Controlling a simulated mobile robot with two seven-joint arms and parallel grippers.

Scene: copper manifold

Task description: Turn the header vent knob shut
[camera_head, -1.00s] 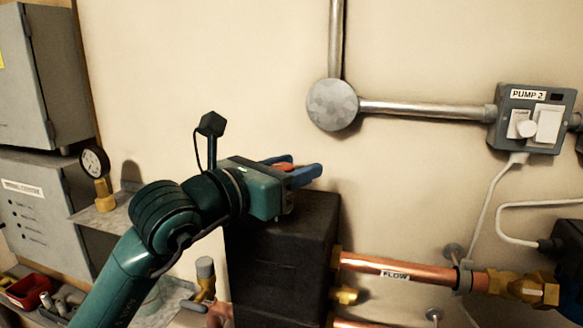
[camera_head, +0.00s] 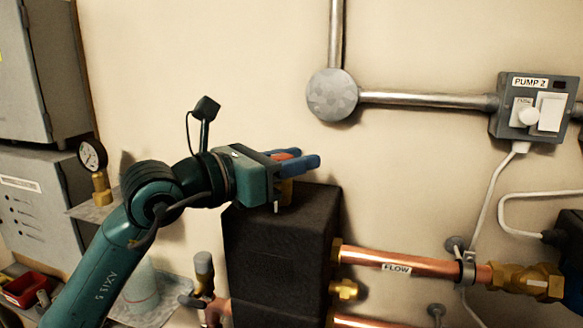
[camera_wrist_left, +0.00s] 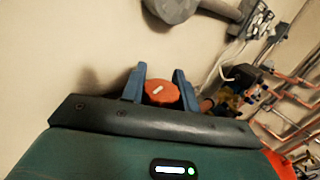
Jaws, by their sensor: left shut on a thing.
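The header vent knob (camera_head: 285,154) is orange-red and sits above the black header block (camera_head: 280,240). A bit of brass stem (camera_head: 287,191) shows under my gripper. My left gripper (camera_head: 300,158) reaches in from the left, with its blue fingers on both sides of the knob and shut on it. In the left wrist view, the knob (camera_wrist_left: 161,94) lies between the two blue fingers, with a short pale mark on its face. The fingers hide its sides. My right gripper is not in view.
A pressure gauge (camera_head: 92,156) stands at the left by grey cabinets (camera_head: 40,200). A copper pipe marked FLOW (camera_head: 420,268) leaves the block to the right. Grey conduit (camera_head: 430,99) and a PUMP 2 switch box (camera_head: 530,106) are on the wall. The wall above my gripper is clear.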

